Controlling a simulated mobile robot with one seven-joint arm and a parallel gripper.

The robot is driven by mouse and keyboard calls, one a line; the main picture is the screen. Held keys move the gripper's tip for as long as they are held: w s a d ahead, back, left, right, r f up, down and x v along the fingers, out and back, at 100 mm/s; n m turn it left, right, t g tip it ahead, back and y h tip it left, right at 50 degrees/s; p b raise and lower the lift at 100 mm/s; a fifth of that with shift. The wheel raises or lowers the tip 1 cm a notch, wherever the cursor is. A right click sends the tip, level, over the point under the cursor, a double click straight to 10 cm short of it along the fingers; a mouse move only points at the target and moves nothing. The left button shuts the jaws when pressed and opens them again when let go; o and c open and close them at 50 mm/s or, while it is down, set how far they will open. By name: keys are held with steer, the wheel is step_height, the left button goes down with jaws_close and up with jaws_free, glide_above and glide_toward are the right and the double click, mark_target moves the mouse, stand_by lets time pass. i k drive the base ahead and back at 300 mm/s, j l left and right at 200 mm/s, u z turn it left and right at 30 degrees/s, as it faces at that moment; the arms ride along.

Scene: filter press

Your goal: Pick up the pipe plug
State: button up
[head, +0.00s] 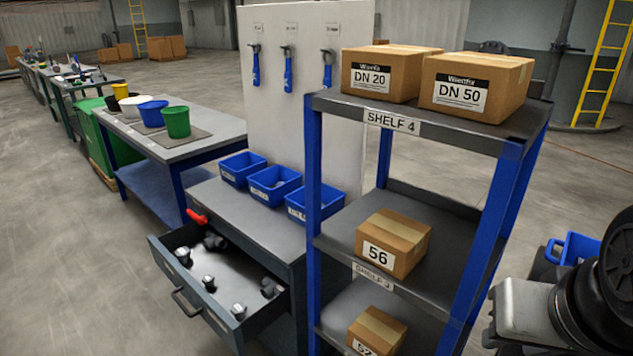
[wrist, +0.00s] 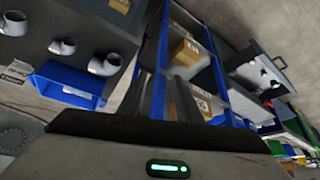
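An open drawer (head: 233,326) in the head view holds several small dark and grey metal fittings, among them one near the front left (head: 183,256), one in the middle (head: 208,282) and one near the front corner (head: 239,311). They are too small to tell which is the pipe plug. An open drawer with small fittings also shows at the right of the wrist view (wrist: 284,62). My gripper (wrist: 151,75) shows in the wrist view as dark fingers close together, away from the drawer. Whether they are fully shut is unclear. I see nothing held.
A blue-framed shelf (head: 313,170) with labelled boxes stands right of the drawer. Large pipe elbows (wrist: 104,64) and a blue bin (wrist: 66,88) show in the wrist view. Floor left of the drawer is clear.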

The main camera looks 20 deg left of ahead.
mark_target(182, 255)
steer(key=u, duration=1.45)
steer(key=k+l+u, duration=0.1)
steer(key=u, duration=0.25)
steer(key=l, duration=0.1)
